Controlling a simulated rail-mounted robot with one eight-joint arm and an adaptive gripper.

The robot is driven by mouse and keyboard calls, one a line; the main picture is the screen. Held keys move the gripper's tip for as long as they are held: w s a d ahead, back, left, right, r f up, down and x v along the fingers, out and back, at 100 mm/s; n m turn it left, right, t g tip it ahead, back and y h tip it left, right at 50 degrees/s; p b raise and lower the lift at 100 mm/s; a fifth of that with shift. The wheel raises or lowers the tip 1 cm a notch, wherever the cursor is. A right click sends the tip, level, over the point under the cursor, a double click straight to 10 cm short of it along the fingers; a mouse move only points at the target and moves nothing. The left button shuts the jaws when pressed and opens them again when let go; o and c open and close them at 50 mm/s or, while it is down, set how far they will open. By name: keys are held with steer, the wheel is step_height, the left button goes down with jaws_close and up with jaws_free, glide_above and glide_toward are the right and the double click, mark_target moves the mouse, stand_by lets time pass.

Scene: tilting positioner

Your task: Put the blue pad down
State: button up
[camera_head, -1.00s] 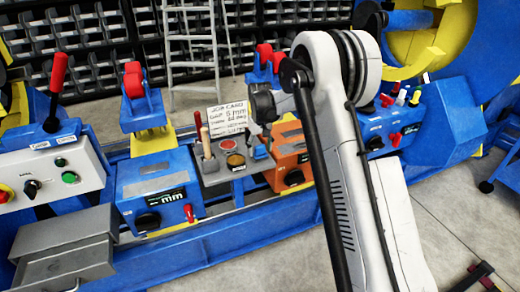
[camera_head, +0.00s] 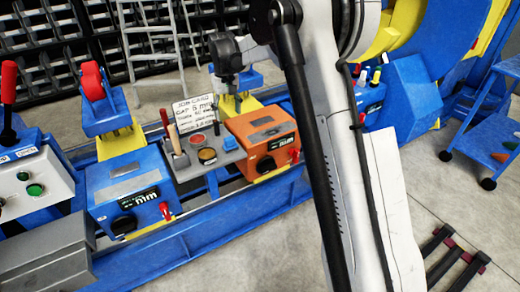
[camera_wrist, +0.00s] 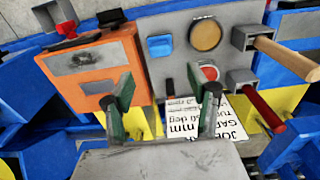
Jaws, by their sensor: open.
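The small blue pad (camera_wrist: 159,45) lies on the grey tray (camera_wrist: 172,72), beside a round tan disc (camera_wrist: 206,36) in the wrist view. A small blue patch that looks like the same pad (camera_head: 229,143) shows at the tray's right side in the head view. My gripper (camera_wrist: 168,95) is open, with its two green-faced fingers apart and nothing between them. In the wrist view the pad appears beyond the fingertips, apart from them. In the head view my gripper (camera_head: 230,95) hangs above and behind the tray, and its fingertips are hard to make out.
An orange box (camera_head: 262,140) stands right of the tray and a blue box (camera_head: 129,190) left. A wooden-handled tool (camera_head: 175,142), a red disc (camera_head: 197,140) and a job card (camera_head: 196,112) crowd the tray area. Open floor (camera_head: 440,190) lies at right.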

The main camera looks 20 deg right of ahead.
steer(key=s+r+m+t, duration=0.1)
steer(key=s+r+t, duration=0.1)
steer(key=s+r, duration=0.7)
steer(key=s+r+t, duration=0.1)
steer(key=s+r, duration=0.5)
steer(key=s, duration=0.7)
steer(key=s+f+t, duration=0.2)
steer(key=s, duration=0.8)
steer(key=s+f+t, duration=0.1)
steer(key=s+f, duration=0.2)
steer(key=s, duration=0.7)
steer(key=shift+s+m+t, duration=0.3)
steer(key=shift+m+t, duration=0.1)
steer(key=shift+f, duration=0.1)
step_height(320, 180, up, 6)
steer(key=p, duration=0.5)
steer(key=shift+f+p, duration=0.1)
steer(key=shift+p, duration=0.3)
steer(key=shift+o, duration=0.4)
